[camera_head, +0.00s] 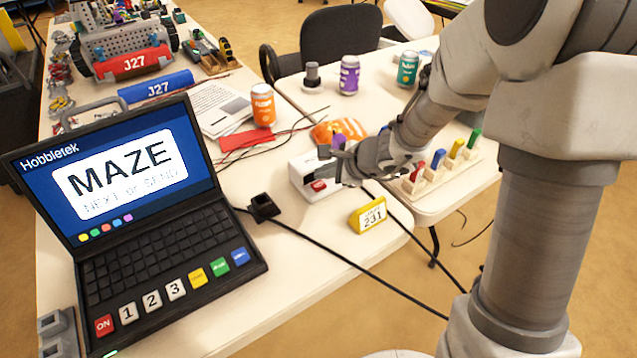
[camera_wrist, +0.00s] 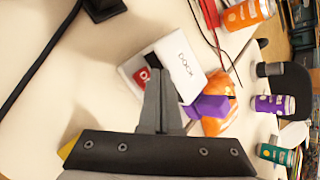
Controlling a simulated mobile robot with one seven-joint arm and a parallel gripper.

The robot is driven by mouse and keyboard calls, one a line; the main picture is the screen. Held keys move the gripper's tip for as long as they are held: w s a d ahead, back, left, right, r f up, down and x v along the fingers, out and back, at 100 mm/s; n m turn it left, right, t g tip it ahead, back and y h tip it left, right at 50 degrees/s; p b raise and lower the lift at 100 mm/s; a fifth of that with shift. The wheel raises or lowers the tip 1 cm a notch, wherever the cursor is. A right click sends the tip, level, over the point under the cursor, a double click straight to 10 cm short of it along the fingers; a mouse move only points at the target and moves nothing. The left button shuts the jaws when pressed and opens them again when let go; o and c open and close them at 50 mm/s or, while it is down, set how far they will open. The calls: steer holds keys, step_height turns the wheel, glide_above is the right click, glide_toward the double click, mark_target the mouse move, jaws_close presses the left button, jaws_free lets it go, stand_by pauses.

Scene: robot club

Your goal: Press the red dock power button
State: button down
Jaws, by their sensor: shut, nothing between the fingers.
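The white dock (camera_head: 304,176) sits on the table, right of the laptop. Its red power button (camera_head: 318,186) is on the side facing the head camera. In the wrist view the dock (camera_wrist: 180,62) lies just beyond my fingertips, and the red button (camera_wrist: 141,77) shows left of them. My gripper (camera_head: 343,178) is shut and empty, close to the right side of the dock. In the wrist view its fingers (camera_wrist: 156,74) overlap the dock's near edge and partly hide it. I cannot tell whether they touch it.
An orange bag (camera_head: 351,128) and a purple object (camera_head: 338,141) are close behind the dock. A yellow number tag (camera_head: 369,214) stands in front. A black adapter (camera_head: 263,207) and cables lie left. The block rack (camera_head: 442,172) is right. An orange can (camera_head: 263,105) stands behind.

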steer(key=shift+f, duration=0.15)
stand_by(0.5)
steer(key=shift+s+f+b, duration=0.15)
steer(key=shift+f+b, duration=0.2)
steer(key=shift+b, duration=0.35)
steer(key=shift+d+f, duration=0.1)
steer(key=shift+f, duration=0.15)
steer(key=shift+f+b, duration=0.25)
steer(key=shift+b, duration=0.35)
stand_by(0.4)
steer(key=shift+r+p, duration=0.75)
steer(key=shift+r, duration=0.25)
steer(key=shift+r, duration=0.1)
